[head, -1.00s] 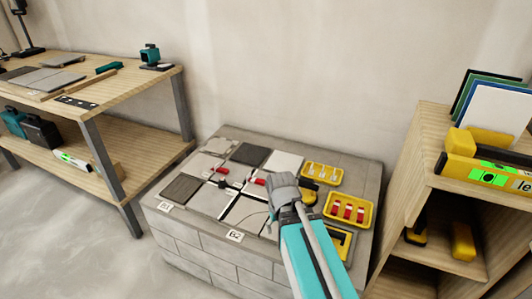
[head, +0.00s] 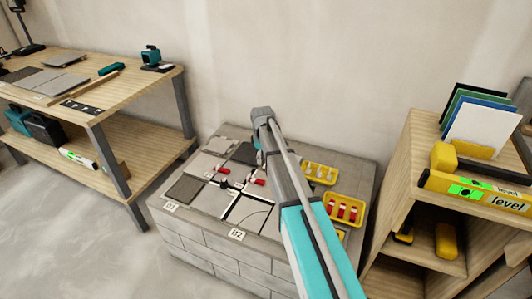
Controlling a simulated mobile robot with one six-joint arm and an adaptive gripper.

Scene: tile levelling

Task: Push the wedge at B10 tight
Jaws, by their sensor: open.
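Two red wedges sit at the joints between the tiles on the grey block bench: a left red wedge (head: 224,170) and a right red wedge (head: 259,183). No B10 label is readable, so I cannot tell which wedge is at B10 or how tight either one sits. My gripper (head: 258,144) is at the far end of my arm, over the back of the tiles, open and apart from both red wedges. Its fingers are mostly hidden by my wrist.
A yellow tray of pale pieces (head: 320,173) and a yellow tray of red wedges (head: 344,209) stand right of the tiles, partly behind my arm. A wooden shelf (head: 395,180) stands at right, a workbench (head: 120,88) at left. The wall is close behind.

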